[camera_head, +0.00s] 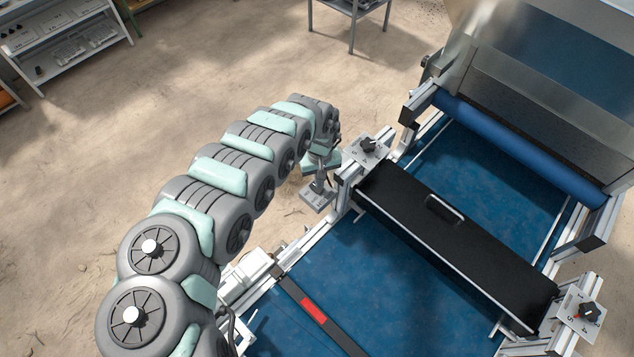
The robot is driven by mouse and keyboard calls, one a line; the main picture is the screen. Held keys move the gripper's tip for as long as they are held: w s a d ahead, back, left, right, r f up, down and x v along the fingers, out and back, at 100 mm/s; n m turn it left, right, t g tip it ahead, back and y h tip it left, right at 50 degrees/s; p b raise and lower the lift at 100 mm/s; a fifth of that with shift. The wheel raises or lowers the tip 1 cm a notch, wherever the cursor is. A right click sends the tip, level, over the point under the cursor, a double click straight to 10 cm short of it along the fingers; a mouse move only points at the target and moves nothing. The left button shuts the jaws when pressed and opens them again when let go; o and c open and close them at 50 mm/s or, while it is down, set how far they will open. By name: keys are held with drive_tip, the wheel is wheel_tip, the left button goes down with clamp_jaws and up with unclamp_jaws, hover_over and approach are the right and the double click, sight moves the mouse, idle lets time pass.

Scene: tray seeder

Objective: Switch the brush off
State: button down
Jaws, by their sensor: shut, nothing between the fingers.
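The brush unit looks like the long black housing (450,235) with a handle on top, lying across the blue belt. The brush itself is hidden under it. A plate with a black dial (368,145) stands at its far left end, and another plate with a dial (587,312) stands at its near right end. A small grey box (316,201) sits on the outer side of the left rail, close to the housing. My gripper (320,184) is shut and empty, pointing down right over this grey box. I cannot tell whether it touches the box, and its switch position is hidden.
The blue belt (375,265) runs between metal rails. A blue roller (520,150) and a metal hopper (545,85) stand beyond the housing. A black bar with a red label (313,310) crosses the belt in front.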

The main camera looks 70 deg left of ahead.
wheel_tip(320, 180, up, 4)
drive_tip(key=p, duration=0.4)
drive_tip(key=shift+r, duration=0.25)
idle(0.3)
